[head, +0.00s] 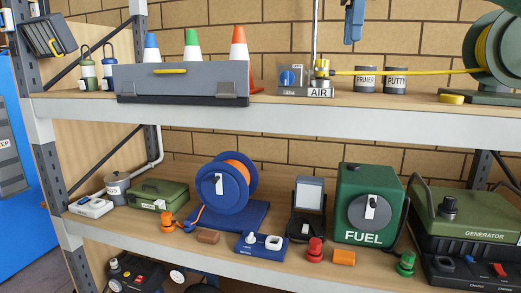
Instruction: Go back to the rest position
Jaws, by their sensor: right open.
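What appears to be my right gripper (353,40) is a small blue shape at the top edge, right of centre. It hangs down in front of the brick wall, above the upper shelf, with its upper part cut off by the frame. It is open, with nothing seen in it, and apart from the paint tins below. My left gripper is not in view.
The upper shelf (290,112) holds a grey bin (180,84) with cones, an air valve (321,74), tins (366,80) and a hose reel (490,60). The lower shelf holds a blue reel (222,187), a fuel can (350,190) and a generator (465,215).

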